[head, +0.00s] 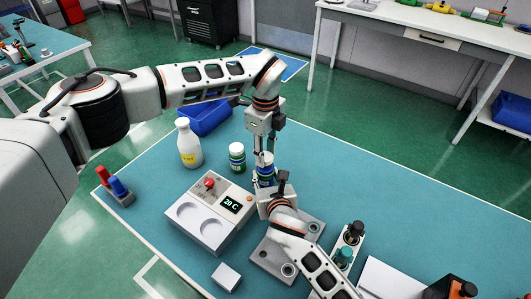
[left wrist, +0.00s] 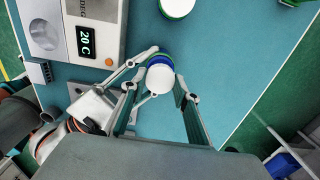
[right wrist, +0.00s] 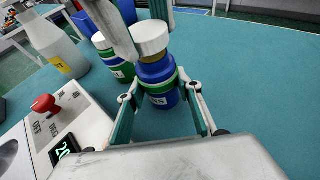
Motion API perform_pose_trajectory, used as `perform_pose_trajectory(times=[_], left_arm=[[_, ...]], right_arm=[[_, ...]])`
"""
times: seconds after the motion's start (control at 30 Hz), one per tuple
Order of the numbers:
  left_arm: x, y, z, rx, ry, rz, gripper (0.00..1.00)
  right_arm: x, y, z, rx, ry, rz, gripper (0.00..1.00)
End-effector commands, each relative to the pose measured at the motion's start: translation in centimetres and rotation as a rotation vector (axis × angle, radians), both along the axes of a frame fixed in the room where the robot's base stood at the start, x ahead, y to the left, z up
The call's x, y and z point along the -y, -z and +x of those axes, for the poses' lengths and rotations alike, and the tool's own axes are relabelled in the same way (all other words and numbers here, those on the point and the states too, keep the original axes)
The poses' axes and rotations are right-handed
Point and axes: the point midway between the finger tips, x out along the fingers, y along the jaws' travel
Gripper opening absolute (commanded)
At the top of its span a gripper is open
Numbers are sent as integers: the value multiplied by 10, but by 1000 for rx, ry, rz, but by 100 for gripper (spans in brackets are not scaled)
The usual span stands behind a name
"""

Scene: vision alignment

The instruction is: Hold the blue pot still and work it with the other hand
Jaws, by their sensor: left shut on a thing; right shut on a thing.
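The blue pot (head: 265,171) stands upright on the teal table, right of the grey device. It has a white lid (left wrist: 160,79) and, in the right wrist view, a blue body (right wrist: 158,98) with a green band. My left gripper (head: 264,156) comes down from above and is shut on the lid. My right gripper (head: 267,183) comes in low from the front and is shut on the pot's body, its fingers on either side in the right wrist view (right wrist: 160,88). The front of the pot is partly hidden by my right gripper in the head view.
A green-and-white jar (head: 237,157) stands close left of the pot, with a white bottle (head: 188,145) and blue bin (head: 208,117) beyond. The device (head: 207,211) reads 20 C. A grey plate (head: 262,256) and bottle rack (head: 344,250) lie in front. Table right of the pot is clear.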

Motion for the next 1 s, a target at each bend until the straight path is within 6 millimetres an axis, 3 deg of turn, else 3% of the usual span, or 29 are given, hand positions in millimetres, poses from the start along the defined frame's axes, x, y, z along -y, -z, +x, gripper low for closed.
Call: perform_pose_trajectory(times=[0.17,0.5,0.73,0.77,0.8,1.0], left_arm=[[0,-4,0,1,0,-1,4],[0,-39,0,1,0,0,4],[0,-40,0,0,0,0,4],[0,-40,0,0,0,0,4],[0,-40,0,0,0,0,4],[0,-40,0,0,-1,0,4]], right_arm=[[0,1,0,-2,1,-2,0],[0,1,0,-2,1,-2,0],[0,1,0,-2,1,-2,0],[0,1,0,-2,1,-2,42],[0,1,0,-2,1,-2,53],[0,1,0,-1,0,0,54]])
